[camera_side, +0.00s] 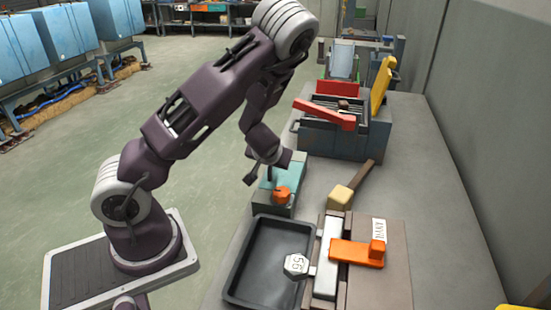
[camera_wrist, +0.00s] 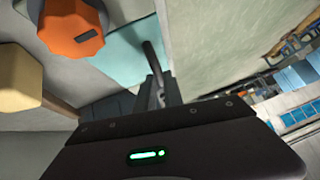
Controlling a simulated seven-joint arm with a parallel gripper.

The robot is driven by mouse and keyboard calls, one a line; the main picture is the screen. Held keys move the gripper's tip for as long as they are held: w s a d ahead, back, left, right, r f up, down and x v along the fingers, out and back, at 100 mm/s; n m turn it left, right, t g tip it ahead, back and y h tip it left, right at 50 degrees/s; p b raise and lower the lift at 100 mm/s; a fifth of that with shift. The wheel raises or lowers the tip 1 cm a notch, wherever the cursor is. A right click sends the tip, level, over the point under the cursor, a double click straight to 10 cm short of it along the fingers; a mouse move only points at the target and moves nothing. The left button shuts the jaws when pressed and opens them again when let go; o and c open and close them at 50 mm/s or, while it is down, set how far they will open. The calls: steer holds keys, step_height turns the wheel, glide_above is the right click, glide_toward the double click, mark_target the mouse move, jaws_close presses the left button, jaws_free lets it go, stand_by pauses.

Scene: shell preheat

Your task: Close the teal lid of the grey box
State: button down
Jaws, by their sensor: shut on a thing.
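The grey box (camera_side: 272,210) stands behind the black tray, at the table's left edge. Its teal lid (camera_side: 267,184) shows as a flat panel beside my gripper, and it also shows in the wrist view (camera_wrist: 122,52). I cannot tell how far the lid is open. An orange faceted piece (camera_side: 283,194) sits at the box, in front of the teal surface; it is large in the wrist view (camera_wrist: 70,28). My gripper (camera_side: 262,178) is at the lid; in the wrist view its fingers (camera_wrist: 154,75) are shut at the teal edge. The exact contact is hidden.
A black tray (camera_side: 233,284) lies in front of the box. A mallet with a yellow head (camera_side: 341,197) lies to the right. A board with an orange handle (camera_side: 357,253) and a white hexagonal piece (camera_side: 296,265) are nearer. A blue-grey machine (camera_side: 345,140) stands behind.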

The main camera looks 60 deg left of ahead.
steer(key=shift+s+a+f+g, duration=0.3)
steer(key=shift+s+a+f, duration=0.2)
steer(key=shift+s+a, duration=0.25)
steer(key=shift+s, duration=0.1)
steer(key=c, duration=1.5)
jaws_free()
steer(key=shift+o, duration=0.2)
steer(key=shift+w+d+r, duration=0.1)
steer(key=shift+w+d, duration=0.1)
steer(key=shift+w, duration=0.05)
steer(key=v, duration=0.7)
steer(key=shift+s+d, duration=0.1)
